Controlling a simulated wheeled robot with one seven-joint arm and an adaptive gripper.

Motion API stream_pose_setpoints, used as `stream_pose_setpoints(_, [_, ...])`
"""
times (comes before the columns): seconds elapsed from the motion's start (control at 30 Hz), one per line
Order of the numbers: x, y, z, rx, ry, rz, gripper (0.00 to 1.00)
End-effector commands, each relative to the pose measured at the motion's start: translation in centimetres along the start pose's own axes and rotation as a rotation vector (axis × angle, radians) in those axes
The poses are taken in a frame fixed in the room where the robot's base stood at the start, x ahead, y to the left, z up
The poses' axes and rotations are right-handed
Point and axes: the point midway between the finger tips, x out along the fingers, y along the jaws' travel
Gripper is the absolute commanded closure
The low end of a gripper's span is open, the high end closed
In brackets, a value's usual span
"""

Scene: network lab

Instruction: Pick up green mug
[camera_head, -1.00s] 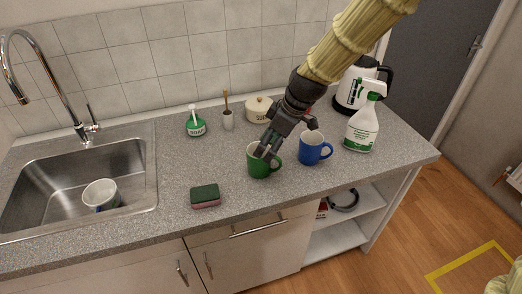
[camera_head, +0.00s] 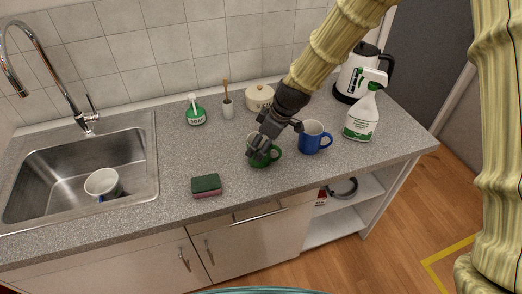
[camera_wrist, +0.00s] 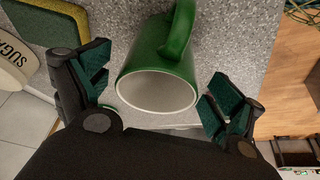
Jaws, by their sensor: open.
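The green mug (camera_head: 264,161) stands on the speckled grey counter, left of the blue mug, with its handle toward the blue mug. My gripper (camera_head: 262,148) is over it and hides much of its rim in the head view. In the wrist view the green mug (camera_wrist: 165,65) shows its pale open mouth toward the camera and its handle at the top. My open gripper's teal-padded fingers (camera_wrist: 158,87) are on either side of the mug, with gaps showing between them and its wall.
The blue mug (camera_head: 314,138) stands close at the right. A spray bottle (camera_head: 362,112) and white kettle (camera_head: 357,75) are beyond it. A sponge (camera_head: 206,186) lies front left. Behind are a soap bottle (camera_head: 196,114), a brush cup (camera_head: 227,107) and a lidded jar (camera_head: 259,97). The sink (camera_head: 75,165) is left.

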Motion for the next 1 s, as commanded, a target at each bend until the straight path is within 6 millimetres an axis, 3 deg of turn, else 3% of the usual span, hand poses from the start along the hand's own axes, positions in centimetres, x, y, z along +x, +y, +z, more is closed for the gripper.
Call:
stream_pose_setpoints(0.4, [3.4,0.1,-0.1,0.000,0.000,-0.001,0.07])
stream_pose_setpoints(0.73, [3.8,0.1,-0.1,0.000,0.000,-0.001,0.07])
stream_pose_setpoints(1.0, [3.8,0.1,0.0,0.000,0.000,-0.001,0.56])
